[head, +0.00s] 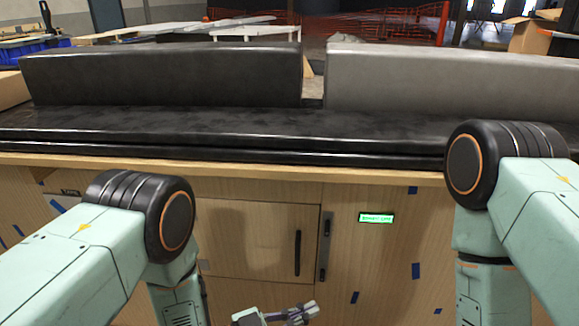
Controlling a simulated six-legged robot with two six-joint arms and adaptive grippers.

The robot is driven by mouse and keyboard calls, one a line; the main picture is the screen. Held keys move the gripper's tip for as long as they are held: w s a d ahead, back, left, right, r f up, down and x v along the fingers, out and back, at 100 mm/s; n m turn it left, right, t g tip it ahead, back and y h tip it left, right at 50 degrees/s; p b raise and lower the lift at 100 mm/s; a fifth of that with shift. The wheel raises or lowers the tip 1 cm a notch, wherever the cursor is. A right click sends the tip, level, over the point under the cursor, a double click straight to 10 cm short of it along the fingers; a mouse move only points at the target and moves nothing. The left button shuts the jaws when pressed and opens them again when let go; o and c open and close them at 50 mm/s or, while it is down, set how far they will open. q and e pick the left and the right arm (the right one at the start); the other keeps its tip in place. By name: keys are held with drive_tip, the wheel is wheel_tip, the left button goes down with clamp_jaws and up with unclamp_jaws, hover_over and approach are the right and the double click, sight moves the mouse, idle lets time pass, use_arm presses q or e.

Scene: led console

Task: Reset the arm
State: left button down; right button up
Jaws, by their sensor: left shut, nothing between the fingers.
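My left arm comes in from the left and bends down in front of the wooden console. My left gripper (299,313) shows at the bottom middle, pointing right, with its fingers shut and nothing between them. It is low in front of the console's door. My right arm comes in from the right and bends down; its gripper is out of the picture. A small lit green display (376,218) sits on the console front (400,255), to the right of the door.
The cabinet door (255,240) has a dark vertical handle (297,253) and looks shut. A metal strip (325,246) stands beside it. Blue tape pieces dot the wood. A black padded ledge (230,125) with a dark backrest (165,75) and a grey backrest (445,85) runs above.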

use_arm(q)
drive_tip(key=s+a+f+n+g+y, duration=0.1)
drive_tip(key=s+a+f+n+y, duration=0.35)
drive_tip(key=a+f, duration=0.25)
drive_tip(key=s+a+f+n+g+y, duration=0.1)
drive_tip(key=s+a+f+n+y, duration=0.2)
drive_tip(key=a+f+y, duration=0.35)
drive_tip(key=s+a+r+n+g+y, duration=0.3)
drive_tip(key=s+a+n+g+y, duration=0.2)
drive_tip(key=s+a, duration=0.8)
drive_tip(key=s+n, duration=0.1)
drive_tip(key=s, duration=0.3)
drive_tip(key=shift+s+r, duration=0.15)
